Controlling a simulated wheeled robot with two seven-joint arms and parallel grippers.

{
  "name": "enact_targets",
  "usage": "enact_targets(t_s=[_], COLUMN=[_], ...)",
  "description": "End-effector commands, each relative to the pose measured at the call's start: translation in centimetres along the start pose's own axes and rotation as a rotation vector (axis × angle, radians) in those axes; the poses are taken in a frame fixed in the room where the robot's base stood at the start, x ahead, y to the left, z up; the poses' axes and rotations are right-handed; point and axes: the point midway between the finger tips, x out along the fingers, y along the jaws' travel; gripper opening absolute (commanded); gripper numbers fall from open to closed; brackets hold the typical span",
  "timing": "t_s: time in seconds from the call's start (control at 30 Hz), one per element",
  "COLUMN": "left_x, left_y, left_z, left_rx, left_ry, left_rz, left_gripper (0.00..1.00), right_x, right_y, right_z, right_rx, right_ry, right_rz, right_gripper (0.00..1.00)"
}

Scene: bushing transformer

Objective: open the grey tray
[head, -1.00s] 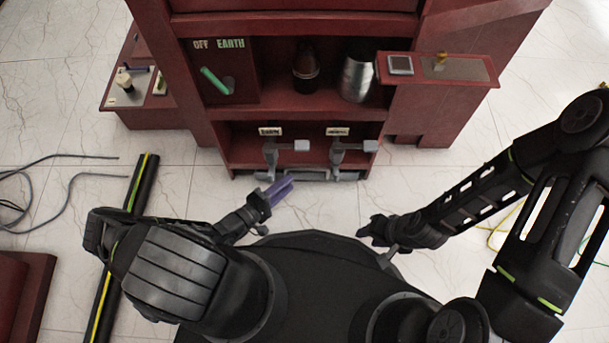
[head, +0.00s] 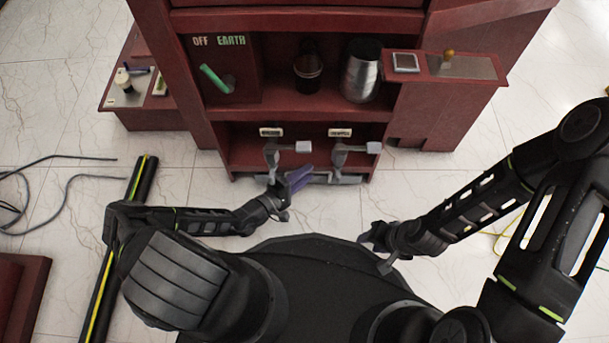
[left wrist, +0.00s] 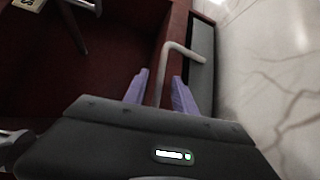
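The grey tray (head: 325,179) is a low strip at the bottom front of the red cabinet, partly hidden by my left gripper (head: 298,178). In the left wrist view the grey tray (left wrist: 202,65) shows beside the red cabinet wall, with a light grey bent handle (left wrist: 168,62) on it. The left gripper's purple fingers (left wrist: 161,92) are apart, one on each side of the handle bar, with gaps showing. My right gripper (head: 375,252) is away from the cabinet over my base, its fingers apart and empty.
Two grey levers (head: 289,148) (head: 356,148) stand out above the tray. A red side shelf (head: 440,66) juts out at right. A black and yellow bar (head: 118,238) and cables (head: 60,170) lie on the floor at left. The floor right of the tray is clear.

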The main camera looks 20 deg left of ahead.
Motion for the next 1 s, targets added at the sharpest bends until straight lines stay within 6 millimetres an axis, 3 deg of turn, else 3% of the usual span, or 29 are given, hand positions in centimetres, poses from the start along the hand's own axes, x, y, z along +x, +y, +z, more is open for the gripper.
enact_targets(t_s=[0.2, 0.6, 1.0], left_x=[0.01, -0.01, -0.02], left_y=[0.04, 0.04, 0.01], left_z=[-0.02, -0.03, -0.03], left_rx=[0.0, 0.001, 0.001], left_ry=[0.0, 0.0, 0.0], left_rz=[0.0, 0.0, -0.001], left_gripper=[0.33, 0.0, 0.0], right_x=[-0.04, -0.04, -0.04], right_y=[-0.03, -0.02, -0.02], right_z=[-0.02, -0.02, -0.02], right_rx=[0.0, 0.0, 0.0], right_ry=[0.001, 0.0, 0.0], right_rz=[0.0, 0.0, 0.0], right_gripper=[0.36, 0.36, 0.36])
